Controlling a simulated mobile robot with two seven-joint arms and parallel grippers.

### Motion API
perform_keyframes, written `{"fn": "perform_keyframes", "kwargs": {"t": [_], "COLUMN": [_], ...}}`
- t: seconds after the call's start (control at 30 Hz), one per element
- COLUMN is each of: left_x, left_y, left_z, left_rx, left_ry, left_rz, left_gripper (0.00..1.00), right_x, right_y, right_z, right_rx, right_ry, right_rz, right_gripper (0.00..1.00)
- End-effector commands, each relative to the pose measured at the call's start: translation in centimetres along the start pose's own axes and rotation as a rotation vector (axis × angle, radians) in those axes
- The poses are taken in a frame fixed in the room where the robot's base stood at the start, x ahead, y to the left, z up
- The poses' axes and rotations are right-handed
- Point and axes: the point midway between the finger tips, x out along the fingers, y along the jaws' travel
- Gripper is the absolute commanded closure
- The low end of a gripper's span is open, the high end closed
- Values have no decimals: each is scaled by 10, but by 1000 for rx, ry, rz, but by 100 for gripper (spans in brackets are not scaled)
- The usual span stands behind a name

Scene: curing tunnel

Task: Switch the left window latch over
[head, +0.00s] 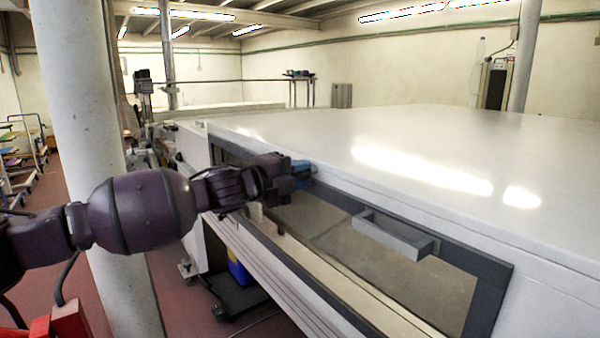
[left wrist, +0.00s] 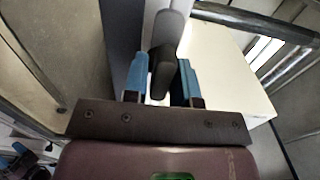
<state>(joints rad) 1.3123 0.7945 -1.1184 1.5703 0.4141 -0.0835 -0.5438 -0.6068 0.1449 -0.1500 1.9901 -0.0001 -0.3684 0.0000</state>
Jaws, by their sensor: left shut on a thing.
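A lighter grey rounded part (left wrist: 170,27) shows just beyond the handle. In the head view the latch is hidden behind the gripper and its dark wrist.
The window carries a grey bar handle (head: 393,235) at its upper middle. The tunnel's broad white top (head: 400,140) is clear. A round concrete pillar (head: 80,100) stands behind my left arm. A blue crate (head: 240,270) sits low beneath the tunnel.

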Motion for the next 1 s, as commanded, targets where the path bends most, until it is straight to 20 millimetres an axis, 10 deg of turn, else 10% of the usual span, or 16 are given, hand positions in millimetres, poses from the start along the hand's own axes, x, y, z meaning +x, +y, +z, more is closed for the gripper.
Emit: {"fn": "perform_keyframes", "kwargs": {"t": [0.2,0.23,0.33,0.73,1.0], "left_x": [0,0,0,-7,-52], "left_y": [3,3,2,1,1], "left_z": [0,0,0,1,1], "left_rx": [1,0,0,-1,0], "left_ry": [0,0,0,-1,-3], "left_rz": [3,3,3,1,3], "left_gripper": [98,73,58,57,57], "right_x": [3,4,4,2,-2], "right_y": [0,-1,-1,-1,-1], "right_z": [-8,-8,-9,-3,1], "right_rx": [-2,-2,-2,2,5], "right_ry": [15,16,18,5,-5], "right_rz": [-2,-2,-3,-1,1], "right_gripper": [36,36,36,36,36]}}
